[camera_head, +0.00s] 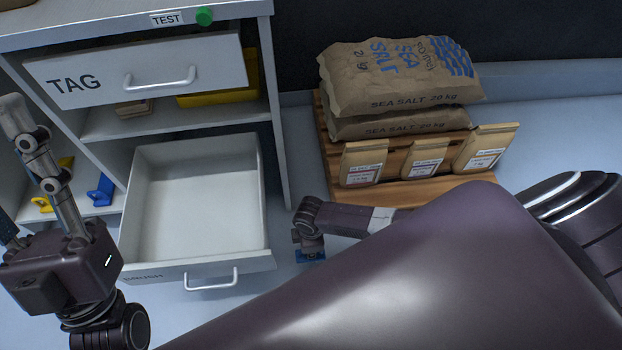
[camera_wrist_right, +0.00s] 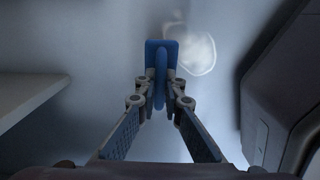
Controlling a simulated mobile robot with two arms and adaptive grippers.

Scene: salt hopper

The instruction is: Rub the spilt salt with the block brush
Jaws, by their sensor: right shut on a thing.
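The block brush (camera_wrist_right: 161,58) is blue, with a raised grip along its middle. My right gripper (camera_wrist_right: 160,100) is shut on that grip, and the brush's flat base lies beyond the fingertips. The spilt salt (camera_wrist_right: 200,52) is a pale, ring-edged patch on the floor just right of the brush in the wrist view; I cannot tell whether they touch. In the head view my right gripper (camera_head: 309,240) is low over the floor, right of the open drawer, with the blue brush (camera_head: 311,256) beneath it. My left gripper (camera_head: 20,165) is at the left edge, partly cut off.
The open white drawer (camera_head: 198,265) juts from the cabinet (camera_head: 285,165), left of the brush. Salt sacks (camera_head: 400,80) and small paper bags (camera_head: 425,160) sit on a wooden pallet (camera_head: 400,192) behind. Blue and yellow items (camera_head: 100,190) lie on the lower left shelf.

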